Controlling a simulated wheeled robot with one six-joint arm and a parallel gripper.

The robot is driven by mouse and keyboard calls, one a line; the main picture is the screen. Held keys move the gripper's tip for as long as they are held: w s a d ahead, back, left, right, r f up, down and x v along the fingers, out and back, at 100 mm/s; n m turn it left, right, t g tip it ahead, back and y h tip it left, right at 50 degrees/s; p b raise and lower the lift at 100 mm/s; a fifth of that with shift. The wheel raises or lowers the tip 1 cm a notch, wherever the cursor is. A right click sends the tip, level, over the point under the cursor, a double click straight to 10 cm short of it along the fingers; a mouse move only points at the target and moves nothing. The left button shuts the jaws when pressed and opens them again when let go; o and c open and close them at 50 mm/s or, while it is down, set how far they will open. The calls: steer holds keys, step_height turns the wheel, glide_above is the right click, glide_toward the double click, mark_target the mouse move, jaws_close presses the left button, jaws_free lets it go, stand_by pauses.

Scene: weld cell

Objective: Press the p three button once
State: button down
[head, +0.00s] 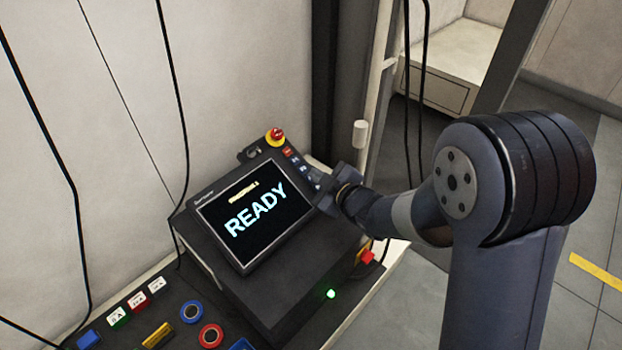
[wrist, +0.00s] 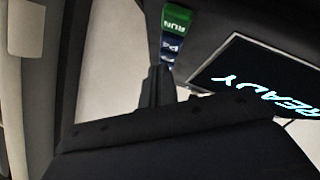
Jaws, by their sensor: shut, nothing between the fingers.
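The control panel (head: 258,205) has a tilted screen reading READY, with a column of small buttons (head: 297,163) along its right side. In the wrist view a green RUN button (wrist: 176,32) and a dark blue button (wrist: 171,52), its label seeming to read P4, show just beyond my fingertips. I cannot make out a P3 label in either view; part of the column is hidden by my gripper. My gripper (head: 322,202) is shut and empty, at the right edge of the panel beside the lower buttons. I cannot tell whether the fingertips touch a button.
A red emergency stop (head: 275,136) stands above the button column. A desk with coloured buttons and rings (head: 191,311) lies at lower left. A green light (head: 331,294) and a red knob (head: 367,257) sit below the screen. Cables hang near the wall and post.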

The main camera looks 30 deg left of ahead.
steer(key=shift+a+f+b, duration=0.2)
steer(key=shift+f+b, duration=0.2)
steer(key=shift+b, duration=0.05)
stand_by(0.7)
steer(key=shift+r, duration=0.1)
steer(key=shift+d+r+p, duration=0.4)
steer(key=shift+r+p, duration=0.15)
steer(key=shift+r, duration=0.15)
steer(key=r+p, duration=0.1)
steer(key=d+r+p, duration=0.2)
steer(key=r, duration=0.1)
steer(key=shift+s, duration=0.3)
steer(key=shift+s+d+r, duration=0.1)
steer(key=shift+r, duration=0.1)
steer(key=shift+d, duration=0.1)
stand_by(0.7)
